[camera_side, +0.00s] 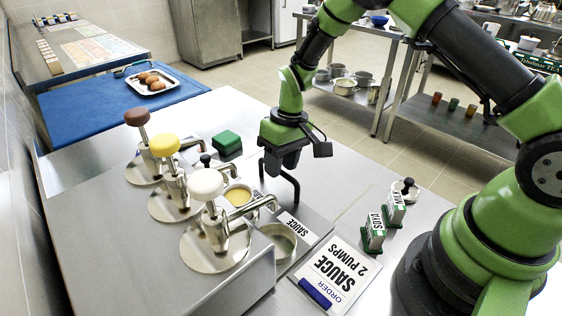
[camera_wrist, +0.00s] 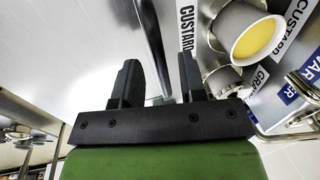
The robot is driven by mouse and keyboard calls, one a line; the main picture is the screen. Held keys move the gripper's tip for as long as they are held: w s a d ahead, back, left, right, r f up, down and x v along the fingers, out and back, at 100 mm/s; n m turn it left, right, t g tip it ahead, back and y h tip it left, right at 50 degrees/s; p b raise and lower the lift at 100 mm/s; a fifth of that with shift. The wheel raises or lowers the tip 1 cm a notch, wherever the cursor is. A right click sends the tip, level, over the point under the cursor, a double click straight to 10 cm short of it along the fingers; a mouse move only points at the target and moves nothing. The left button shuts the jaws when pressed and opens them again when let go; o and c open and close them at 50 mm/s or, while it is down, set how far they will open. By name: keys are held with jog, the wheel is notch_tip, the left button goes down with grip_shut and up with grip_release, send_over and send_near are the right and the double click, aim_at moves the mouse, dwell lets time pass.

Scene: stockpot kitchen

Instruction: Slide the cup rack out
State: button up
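The cup rack (camera_side: 318,222) is a steel tray with name labels, in front of the pump counter in the side view. A cup of yellow custard (camera_side: 238,195) and a metal cup (camera_side: 281,240) stand at it, under the pump spouts. A dark handle bar (camera_side: 293,185) rises from the rack. My gripper (camera_wrist: 159,62) is down at this handle. In the wrist view the bar (camera_wrist: 153,40) runs between my two black fingers, which stand apart with a gap visible. The side view hides the fingertips. Custard cup (camera_wrist: 250,40) and labels show right of the fingers.
Pumps with brown (camera_side: 137,117), yellow (camera_side: 164,145) and white (camera_side: 206,183) knobs stand behind the rack. A green block (camera_side: 227,142) sits on the counter nearby.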

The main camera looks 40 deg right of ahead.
grip_shut()
jog(key=d, duration=1.7)
jog(key=shift+d, duration=0.3)
grip_release()
